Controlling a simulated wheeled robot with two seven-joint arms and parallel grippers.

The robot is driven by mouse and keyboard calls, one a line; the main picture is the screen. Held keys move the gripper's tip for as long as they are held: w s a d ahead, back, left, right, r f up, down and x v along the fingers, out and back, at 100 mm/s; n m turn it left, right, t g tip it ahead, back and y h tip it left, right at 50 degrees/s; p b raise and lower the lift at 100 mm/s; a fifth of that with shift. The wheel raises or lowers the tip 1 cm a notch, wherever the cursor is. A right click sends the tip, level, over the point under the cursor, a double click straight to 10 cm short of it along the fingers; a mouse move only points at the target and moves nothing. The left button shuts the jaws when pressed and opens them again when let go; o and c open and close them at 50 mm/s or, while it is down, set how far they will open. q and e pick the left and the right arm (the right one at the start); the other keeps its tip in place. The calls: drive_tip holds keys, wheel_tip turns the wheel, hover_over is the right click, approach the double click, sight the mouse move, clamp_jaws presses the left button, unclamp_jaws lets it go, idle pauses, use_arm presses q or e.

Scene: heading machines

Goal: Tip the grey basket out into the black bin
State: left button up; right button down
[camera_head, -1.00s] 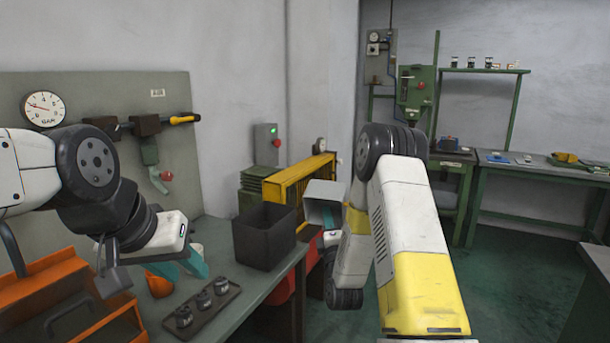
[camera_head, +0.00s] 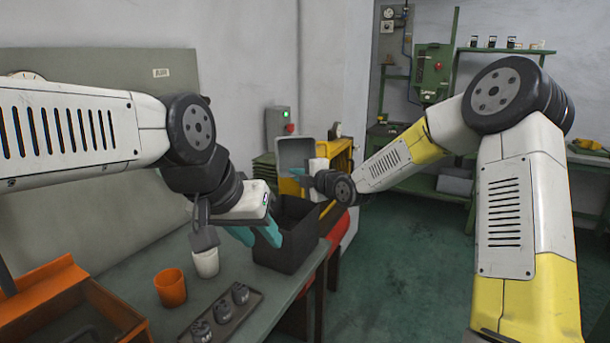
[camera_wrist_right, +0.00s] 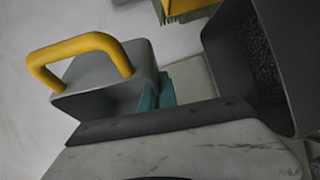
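The grey basket (camera_head: 295,152) is held up above the back of the black bin (camera_head: 286,250). My right gripper (camera_head: 299,171) is shut on the basket's side. In the right wrist view the basket (camera_wrist_right: 120,95) has a yellow handle, with the teal fingertips (camera_wrist_right: 158,95) close together against it. I cannot see what the basket holds. The black bin (camera_wrist_right: 225,45) is at the right there, with dark grainy contents. My left gripper (camera_head: 255,235) is open and empty, its teal fingers apart at the bin's left front edge; I cannot tell whether they touch it.
On the bench left of the bin are a white cup (camera_head: 206,263), an orange cup (camera_head: 170,288) and a dark tray (camera_head: 247,312) with several metal parts. An orange tool box (camera_head: 75,312) fills the lower left. A yellow rack (camera_head: 342,160) stands behind the bin.

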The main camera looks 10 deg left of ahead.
sight(285, 176)
drive_tip(key=shift+s+r+m+g+h, duration=0.2)
drive_tip(key=shift+s+m+g+h, duration=0.45)
drive_tip(key=shift+g, duration=0.55)
drive_tip(key=s+g+h, duration=0.1)
drive_tip(key=g, duration=0.1)
drive_tip(key=s+g+h, duration=0.1)
drive_tip(key=shift+a+m+g+h, duration=0.1)
drive_tip(key=shift+m+g+h, duration=0.15)
drive_tip(key=shift+m+g, duration=0.15)
drive_tip(key=g, duration=0.1)
drive_tip(key=r+g+h, duration=0.1)
drive_tip(key=s+a+r+m+g, duration=0.1)
drive_tip(key=g, duration=0.1)
drive_tip(key=shift+r+h, duration=0.2)
drive_tip(key=shift+h, duration=0.2)
drive_tip(key=shift+s+a+r+m+g+h, duration=0.2)
drive_tip(key=shift+r+g, duration=0.25)
drive_tip(key=shift+g, duration=0.3)
drive_tip(key=shift+s+a+r+m+g+h, duration=0.1)
drive_tip(key=shift+s+r+m+g+h, duration=0.2)
drive_tip(key=shift+g, duration=0.45)
drive_tip(key=shift+d+r, duration=0.1)
drive_tip(key=shift+r, duration=0.05)
